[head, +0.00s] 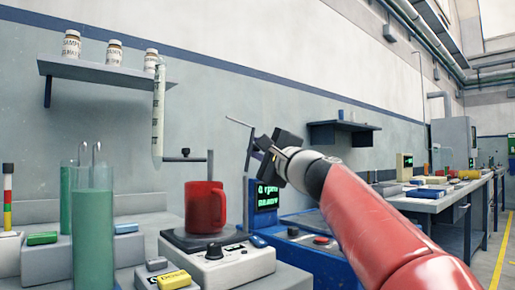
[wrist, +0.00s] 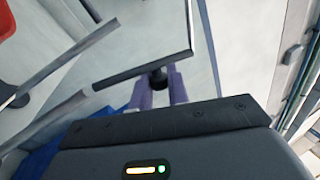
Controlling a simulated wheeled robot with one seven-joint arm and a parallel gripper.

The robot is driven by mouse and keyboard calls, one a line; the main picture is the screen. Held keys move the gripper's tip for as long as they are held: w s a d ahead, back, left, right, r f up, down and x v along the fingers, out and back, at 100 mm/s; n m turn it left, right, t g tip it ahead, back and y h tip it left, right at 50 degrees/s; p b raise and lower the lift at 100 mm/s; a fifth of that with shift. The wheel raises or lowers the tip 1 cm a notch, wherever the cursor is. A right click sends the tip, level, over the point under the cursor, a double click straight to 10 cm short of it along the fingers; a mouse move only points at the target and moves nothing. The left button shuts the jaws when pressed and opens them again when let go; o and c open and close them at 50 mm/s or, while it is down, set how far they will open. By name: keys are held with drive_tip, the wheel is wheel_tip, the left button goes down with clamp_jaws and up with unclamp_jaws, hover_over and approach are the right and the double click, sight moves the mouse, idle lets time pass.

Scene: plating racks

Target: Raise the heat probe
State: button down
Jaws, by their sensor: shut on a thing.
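My gripper (head: 260,148) is raised in the middle of the head view, to the right of the red mug and the hotplate. In the wrist view its two purple fingers (wrist: 160,92) are shut on a small black knob on a dark, thin bent rod, which looks like the heat probe (wrist: 120,75). In the head view the thin probe (head: 238,122) sticks out to the left past the gripper, and a part runs downward. The fingers partly hide where they grip it.
The red mug (head: 205,207) stands on the hotplate (head: 217,264), with an upright rod (head: 210,170) behind it. A blue device (head: 268,222) with a green display stands below my gripper. Green cylinders (head: 93,235) are at left. A shelf (head: 100,72) with jars is above.

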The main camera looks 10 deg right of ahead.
drive_tip(key=c, duration=1.4)
unclamp_jaws()
drive_tip(key=shift+d, duration=0.1)
drive_tip(key=b+v, duration=0.2)
drive_tip(key=v, duration=0.5)
drive_tip(key=shift+s, duration=0.3)
drive_tip(key=shift+d+f, duration=0.1)
drive_tip(key=shift+d, duration=0.1)
